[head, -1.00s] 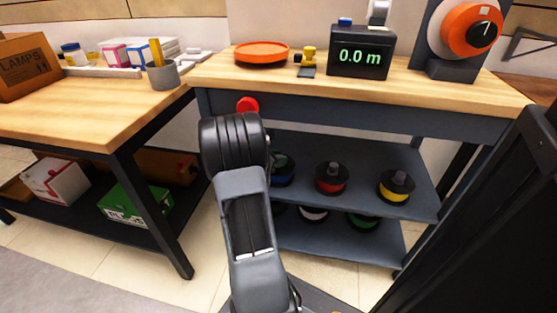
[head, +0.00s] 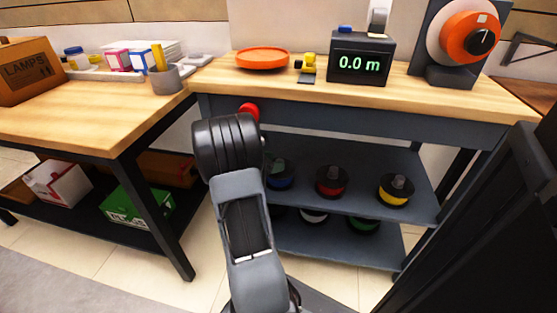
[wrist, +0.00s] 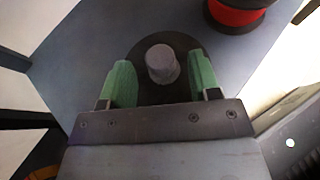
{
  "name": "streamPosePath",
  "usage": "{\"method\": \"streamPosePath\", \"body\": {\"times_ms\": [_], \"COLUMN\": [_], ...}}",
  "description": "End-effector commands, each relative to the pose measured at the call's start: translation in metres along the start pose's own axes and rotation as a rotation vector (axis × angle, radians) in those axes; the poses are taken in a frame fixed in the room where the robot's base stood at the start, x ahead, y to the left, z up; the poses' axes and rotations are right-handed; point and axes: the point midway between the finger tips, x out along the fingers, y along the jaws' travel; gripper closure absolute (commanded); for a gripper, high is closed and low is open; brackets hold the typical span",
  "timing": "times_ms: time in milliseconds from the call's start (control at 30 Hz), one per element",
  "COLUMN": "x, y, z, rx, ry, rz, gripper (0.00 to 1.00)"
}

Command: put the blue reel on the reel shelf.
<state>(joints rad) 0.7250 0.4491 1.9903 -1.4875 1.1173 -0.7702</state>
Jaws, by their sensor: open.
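The blue reel (head: 281,181) sits on the upper shelf (head: 360,203) under the workbench, at the left of the row, partly hidden behind my arm in the head view. In the wrist view the reel beneath my gripper shows a black flange and a grey knob (wrist: 161,64). My gripper (wrist: 162,78) is open, with its two green fingers on either side of the knob. I see gaps between the fingers and the knob.
A red reel (head: 332,182) and a yellow reel (head: 395,190) stand to the right on the same shelf; the red one also shows in the wrist view (wrist: 238,14). More reels (head: 362,224) are on the lower shelf. The bench top (head: 300,88) overhangs the shelves.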

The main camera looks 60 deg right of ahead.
Motion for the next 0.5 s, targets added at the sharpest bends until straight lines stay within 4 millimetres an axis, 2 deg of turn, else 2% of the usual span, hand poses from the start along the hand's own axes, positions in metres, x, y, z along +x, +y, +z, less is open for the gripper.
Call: {"method": "streamPosePath", "body": {"times_ms": [33, 200, 500], "x": [-0.011, -0.033, -0.049], "y": [0.001, 0.001, 0.0], "z": [0.004, 0.003, 0.0], "rx": [-0.003, -0.001, 0.002], "ry": [0.0, 0.0, 0.002], "rz": [0.004, 0.002, 0.0], "gripper": [0.43, 0.43, 0.43]}}
